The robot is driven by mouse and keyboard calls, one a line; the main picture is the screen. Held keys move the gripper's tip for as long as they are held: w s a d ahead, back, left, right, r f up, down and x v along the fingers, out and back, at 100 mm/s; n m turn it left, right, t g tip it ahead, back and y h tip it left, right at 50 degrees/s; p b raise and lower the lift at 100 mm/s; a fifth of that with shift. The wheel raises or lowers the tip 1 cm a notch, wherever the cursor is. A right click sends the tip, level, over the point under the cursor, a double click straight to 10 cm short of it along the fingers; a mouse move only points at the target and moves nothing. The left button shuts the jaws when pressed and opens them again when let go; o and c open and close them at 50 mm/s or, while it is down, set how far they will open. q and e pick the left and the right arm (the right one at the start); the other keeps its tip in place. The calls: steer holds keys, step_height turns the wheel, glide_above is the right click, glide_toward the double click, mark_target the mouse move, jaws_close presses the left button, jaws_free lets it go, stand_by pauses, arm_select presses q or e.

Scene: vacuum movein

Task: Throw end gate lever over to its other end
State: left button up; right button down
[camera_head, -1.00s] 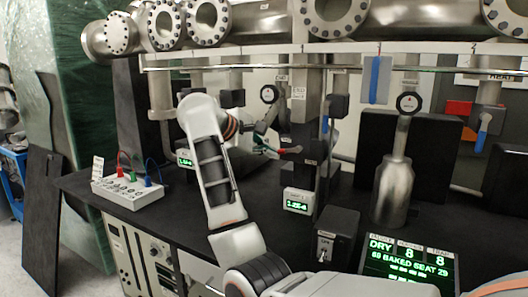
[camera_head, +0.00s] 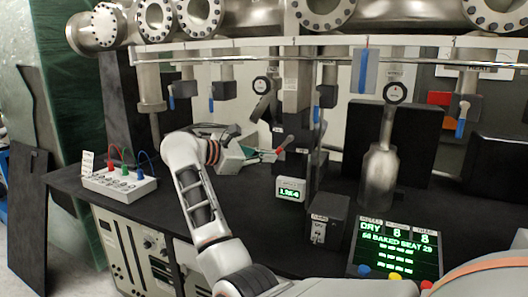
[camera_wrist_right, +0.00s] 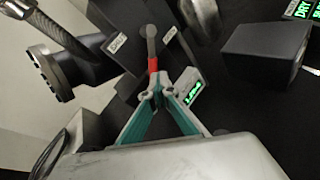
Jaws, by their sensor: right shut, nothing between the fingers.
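The end gate lever (camera_head: 283,146), a short grey rod with a red part, stands out from the dark post in the middle of the bench in the head view. My right gripper (camera_head: 262,155), with green-sided fingers, is at the lever's left in the head view. In the right wrist view its fingertips (camera_wrist_right: 158,92) are together, with nothing between them, close to the red part. I cannot tell whether they touch it. My left gripper is not in view.
A grey box with a green display (camera_head: 290,189) and a dark switch box (camera_head: 330,222) stand near the post. A metal bottle (camera_head: 380,176) is to the right. A white plug box with cables (camera_head: 120,183) is at left. Pipes and a rail run overhead.

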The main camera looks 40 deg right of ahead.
arm_select(q)
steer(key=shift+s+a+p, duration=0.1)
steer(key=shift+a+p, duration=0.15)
steer(key=shift+p, duration=0.3)
arm_select(e)
steer(key=s+n+h, duration=0.1)
steer(key=n, duration=0.1)
steer(key=s+d+f+n+g+h, duration=0.1)
steer(key=n, duration=0.1)
steer(key=s+f+n+h, duration=0.1)
steer(key=s+n+h, duration=0.1)
steer(key=shift+d+g, duration=0.3)
steer(key=shift+d, duration=0.1)
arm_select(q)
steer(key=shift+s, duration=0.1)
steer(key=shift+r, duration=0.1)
arm_select(e)
steer(key=shift+s, duration=0.1)
stand_by(0.3)
step_height(320, 180, up, 10)
stand_by(0.6)
steer(key=shift+f, duration=0.1)
